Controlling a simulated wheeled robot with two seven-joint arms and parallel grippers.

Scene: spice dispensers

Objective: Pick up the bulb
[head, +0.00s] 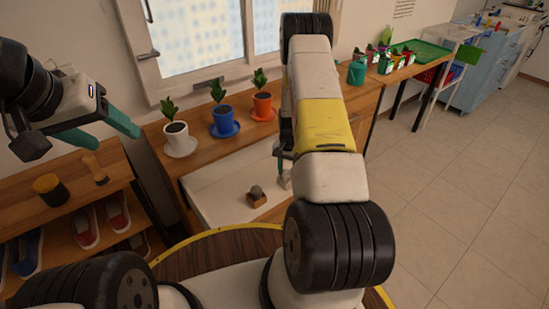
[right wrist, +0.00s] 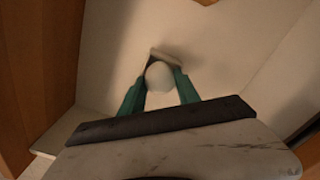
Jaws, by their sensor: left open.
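The bulb (head: 256,190) is a small, round greyish thing standing on a little brown wooden block (head: 257,201) in the white recess below the flower pots. In the right wrist view the bulb (right wrist: 159,75) looks pale and round. My right gripper (right wrist: 161,82) has its teal fingers apart, one on each side of the bulb in that picture; I cannot tell whether they touch it. In the head view my right gripper (head: 284,176) is mostly hidden behind my arm, just right of the bulb. My left gripper (head: 118,136) is open and empty at the upper left.
Three potted plants in white (head: 179,140), blue (head: 224,122) and orange (head: 263,107) pots line the wooden ledge above the recess. A shoe rack (head: 75,205) is at the left. White walls (right wrist: 235,85) enclose the recess. The floor at right is clear.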

